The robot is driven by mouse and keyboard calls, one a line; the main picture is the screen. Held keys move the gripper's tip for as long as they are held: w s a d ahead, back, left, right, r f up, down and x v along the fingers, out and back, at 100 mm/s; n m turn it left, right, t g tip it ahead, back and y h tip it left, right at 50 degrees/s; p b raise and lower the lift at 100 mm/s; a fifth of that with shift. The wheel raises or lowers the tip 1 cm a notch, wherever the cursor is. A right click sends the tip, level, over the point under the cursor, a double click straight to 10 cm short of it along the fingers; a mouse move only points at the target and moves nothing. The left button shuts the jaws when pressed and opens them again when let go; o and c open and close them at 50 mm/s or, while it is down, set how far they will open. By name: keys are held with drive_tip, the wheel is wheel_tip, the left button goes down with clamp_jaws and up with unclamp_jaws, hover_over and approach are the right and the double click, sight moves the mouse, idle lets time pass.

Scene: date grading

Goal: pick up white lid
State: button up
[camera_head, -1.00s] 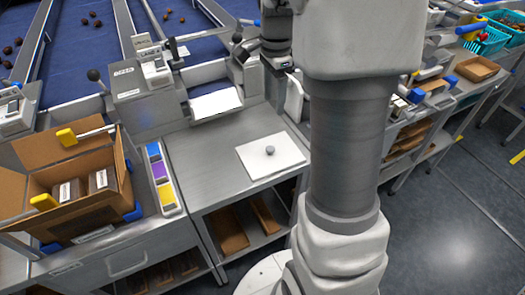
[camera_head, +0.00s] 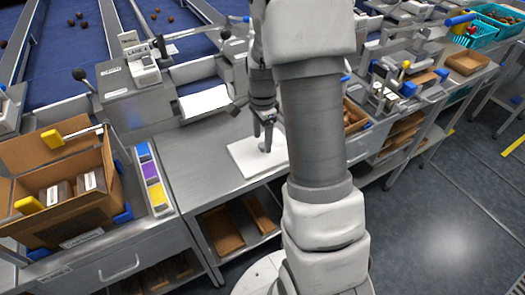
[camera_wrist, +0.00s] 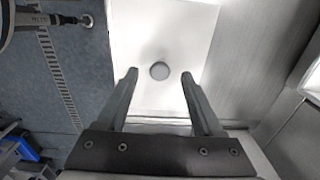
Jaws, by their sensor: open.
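The white lid (camera_head: 246,157) is a flat square panel with a round grey knob (camera_wrist: 159,70) in its middle. It lies flat on the grey steel bench, and my arm hides part of its right side in the head view. My gripper (camera_head: 265,146) is above the lid, pointing down, with the knob close to its fingertips. In the wrist view, the white lid (camera_wrist: 190,30) fills the upper middle. My gripper (camera_wrist: 159,76) is open there, with one finger on each side of the knob and a gap on both sides. It holds nothing.
An open cardboard box (camera_head: 20,187) with dark packs stands at the left, beside a strip of blue, purple and yellow blocks (camera_head: 150,172). A grey machine (camera_head: 135,96) stands behind the bench. Bare bench top (camera_head: 195,160) lies left of the lid.

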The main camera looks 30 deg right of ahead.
drive_tip(key=shift+f, duration=0.9)
drive_tip(key=shift+c, duration=0.2)
clamp_jaws()
